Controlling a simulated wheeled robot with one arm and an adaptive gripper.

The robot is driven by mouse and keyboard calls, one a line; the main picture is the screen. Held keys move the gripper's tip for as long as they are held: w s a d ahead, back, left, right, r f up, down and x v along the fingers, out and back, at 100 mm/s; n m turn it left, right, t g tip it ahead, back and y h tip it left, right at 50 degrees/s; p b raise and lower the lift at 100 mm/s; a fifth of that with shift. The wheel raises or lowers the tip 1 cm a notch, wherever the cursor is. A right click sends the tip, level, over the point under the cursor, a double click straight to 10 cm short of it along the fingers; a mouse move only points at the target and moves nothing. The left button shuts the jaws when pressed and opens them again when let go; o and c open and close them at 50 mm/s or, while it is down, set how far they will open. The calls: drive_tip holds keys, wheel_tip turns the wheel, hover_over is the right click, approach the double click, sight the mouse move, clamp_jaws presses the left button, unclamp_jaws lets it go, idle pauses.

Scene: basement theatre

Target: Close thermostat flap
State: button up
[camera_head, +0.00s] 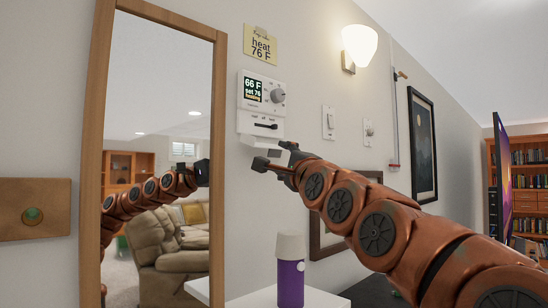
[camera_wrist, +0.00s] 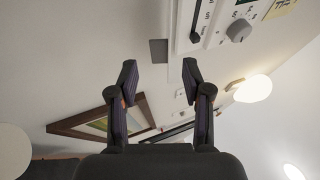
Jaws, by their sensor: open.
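The white thermostat (camera_head: 262,92) is on the wall, with a lit display reading 66 F, set 76, and a round grey dial. Below them is a slot with a dark lever. A pale flap (camera_head: 258,141) hangs open under the slot, its lower part partly hidden by my gripper. My gripper (camera_head: 274,155) is open and empty at the flap's lower end; I cannot tell whether it touches. In the wrist view the thermostat (camera_wrist: 212,28) is at the upper right, and the open fingertips (camera_wrist: 160,74) are below a grey rectangle by its edge.
A yellow note (camera_head: 261,45) reads heat 76 F. A wood-framed mirror (camera_head: 229,150) stands to the left. Switches (camera_head: 328,123), a lit lamp (camera_head: 359,46) and pictures are to the right. A purple bottle (camera_head: 290,284) stands on a white surface below my arm.

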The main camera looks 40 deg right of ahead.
sight(275, 154)
drive_tip(key=shift+x, duration=3.1)
drive_tip(key=shift+f, duration=0.1)
clamp_jaws()
